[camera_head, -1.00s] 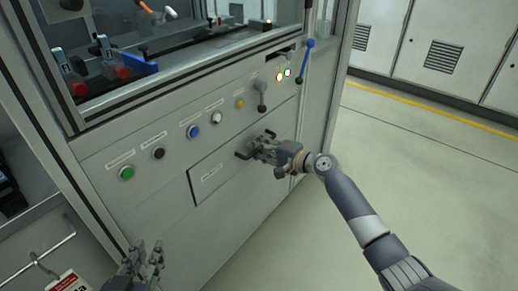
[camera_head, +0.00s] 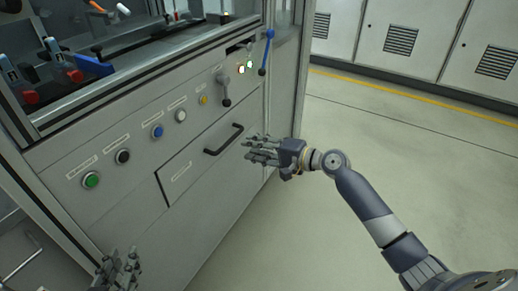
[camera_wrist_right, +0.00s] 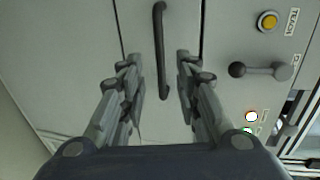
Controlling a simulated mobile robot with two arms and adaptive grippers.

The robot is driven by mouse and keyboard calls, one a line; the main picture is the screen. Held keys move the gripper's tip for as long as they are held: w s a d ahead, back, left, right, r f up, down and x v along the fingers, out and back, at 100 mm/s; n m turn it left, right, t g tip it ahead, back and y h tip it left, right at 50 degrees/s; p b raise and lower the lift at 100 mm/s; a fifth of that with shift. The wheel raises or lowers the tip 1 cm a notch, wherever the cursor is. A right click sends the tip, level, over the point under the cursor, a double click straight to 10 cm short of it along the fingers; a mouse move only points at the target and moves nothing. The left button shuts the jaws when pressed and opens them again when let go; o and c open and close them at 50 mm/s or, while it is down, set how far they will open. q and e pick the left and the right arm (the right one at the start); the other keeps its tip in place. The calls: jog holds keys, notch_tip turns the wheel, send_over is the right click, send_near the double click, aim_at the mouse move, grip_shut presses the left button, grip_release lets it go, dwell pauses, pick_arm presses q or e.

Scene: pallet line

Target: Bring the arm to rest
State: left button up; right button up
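My right gripper (camera_head: 256,150) is in front of the machine's grey drawer (camera_head: 190,181), just right of its black bar handle (camera_head: 223,139). In the right wrist view its two fingers (camera_wrist_right: 160,85) are spread apart, with the handle (camera_wrist_right: 160,50) seen between and beyond them. Nothing is held, and the fingers look clear of the handle. My left gripper (camera_head: 118,262) is low at the left of the head view, in front of the machine. Its fingers look apart and nothing shows between them.
The panel carries several buttons, including a green one (camera_head: 91,180), a grey lever (camera_head: 224,86) and a blue-handled lever (camera_head: 266,52). A windowed work area lies above. Open floor (camera_head: 390,150) spreads to the right, with vented cabinets (camera_head: 405,32) behind.

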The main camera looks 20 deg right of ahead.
jog(key=shift+v, duration=0.8)
jog(key=shift+a, duration=0.1)
